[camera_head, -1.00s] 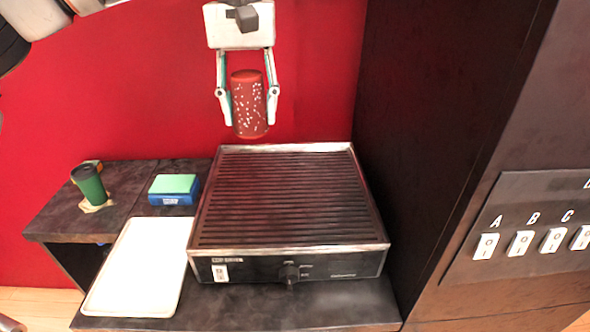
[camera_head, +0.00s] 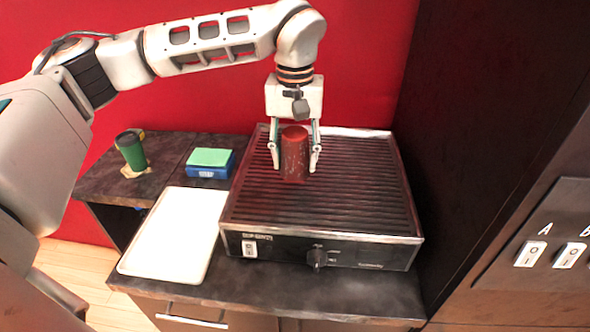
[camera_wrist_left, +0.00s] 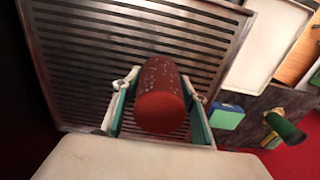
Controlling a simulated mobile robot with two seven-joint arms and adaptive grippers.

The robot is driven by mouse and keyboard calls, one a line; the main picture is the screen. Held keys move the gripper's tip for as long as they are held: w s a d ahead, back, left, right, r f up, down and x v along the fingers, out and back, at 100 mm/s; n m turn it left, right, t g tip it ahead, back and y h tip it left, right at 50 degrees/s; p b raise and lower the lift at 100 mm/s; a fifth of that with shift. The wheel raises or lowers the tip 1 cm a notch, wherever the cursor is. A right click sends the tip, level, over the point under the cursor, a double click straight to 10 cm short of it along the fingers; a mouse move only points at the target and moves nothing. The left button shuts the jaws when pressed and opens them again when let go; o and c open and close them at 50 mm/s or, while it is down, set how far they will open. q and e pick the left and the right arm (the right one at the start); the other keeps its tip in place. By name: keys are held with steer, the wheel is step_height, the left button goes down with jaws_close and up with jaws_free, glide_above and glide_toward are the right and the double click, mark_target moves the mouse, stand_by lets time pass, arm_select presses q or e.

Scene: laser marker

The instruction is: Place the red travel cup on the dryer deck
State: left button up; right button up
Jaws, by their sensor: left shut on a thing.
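The red travel cup (camera_head: 294,152) with pale speckles is upright between the fingers of my left gripper (camera_head: 294,166), over the rear part of the dryer deck (camera_head: 340,200), a dark ribbed plate with a metal rim. The left gripper is shut on the cup. In the left wrist view the cup (camera_wrist_left: 160,95) sits between the two fingers, its rounded red end toward the camera and the ribbed deck behind it. The cup's base looks at or very near the ribs; I cannot tell whether it touches. My right gripper is not in view.
A green cup (camera_head: 132,150) and a blue box with a green top (camera_head: 210,162) stand on the dark counter at the left. A white tray (camera_head: 172,235) lies left of the dryer. A dark cabinet wall rises at the right, with a switch panel (camera_head: 550,240).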

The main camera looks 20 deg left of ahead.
mark_target(295, 132)
arm_select(q)
steer(key=shift+f, duration=1.9)
steer(key=o, duration=1.2)
steer(key=shift+f, duration=0.15)
step_height(295, 132, up, 12)
steer(key=shift+r, duration=0.15)
